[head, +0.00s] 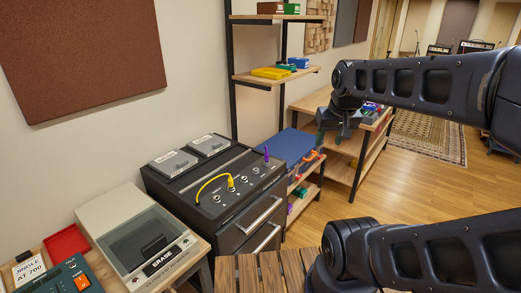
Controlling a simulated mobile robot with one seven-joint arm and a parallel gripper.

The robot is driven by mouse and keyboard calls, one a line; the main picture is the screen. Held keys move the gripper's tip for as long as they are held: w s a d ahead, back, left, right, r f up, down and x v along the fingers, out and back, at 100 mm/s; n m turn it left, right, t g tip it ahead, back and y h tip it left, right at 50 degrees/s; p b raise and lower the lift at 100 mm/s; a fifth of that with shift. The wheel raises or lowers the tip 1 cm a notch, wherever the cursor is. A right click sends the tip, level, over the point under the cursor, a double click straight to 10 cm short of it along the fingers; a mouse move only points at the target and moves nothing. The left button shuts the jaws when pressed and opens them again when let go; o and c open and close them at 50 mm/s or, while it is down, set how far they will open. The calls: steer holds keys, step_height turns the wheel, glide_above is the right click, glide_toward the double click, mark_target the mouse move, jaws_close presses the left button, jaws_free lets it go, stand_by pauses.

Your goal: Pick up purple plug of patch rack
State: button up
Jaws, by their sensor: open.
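The purple plug (266,154) stands upright in the top panel of the black patch rack (218,209), near the panel's right end. A yellow cable (212,180) arches over the same panel, to the left of the purple plug. My gripper (332,139) hangs below the wrist at the end of my arm, to the right of the rack and clear of the plug. It points down, is open, and nothing shows between its fingers. Its fingers are small and dark in this view.
Two grey boxes (173,163) lie at the back of the rack. A blue-topped shelf unit (288,147) stands close to its right. A grey-white machine (137,236) and a red tray (66,242) are at left. A slatted wooden surface (262,272) lies in front. Open floor is at right.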

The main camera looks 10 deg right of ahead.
steer(key=shift+w, duration=0.1)
steer(key=n+g+h, duration=0.5)
steer(key=n, duration=1.3)
glide_above(267, 154)
steer(key=a, duration=0.4)
step_height(267, 154, down, 21)
steer(key=x, duration=0.5)
steer(key=shift+w, duration=0.1)
steer(key=shift+y, duration=0.3)
steer(key=shift+w+x, duration=0.2)
steer(key=shift+x, duration=1.1)
steer(key=shift+w+x, duration=0.2)
steer(key=shift+x, duration=1.15)
steer(key=shift+a, duration=0.1)
steer(key=shift+c, duration=0.3)
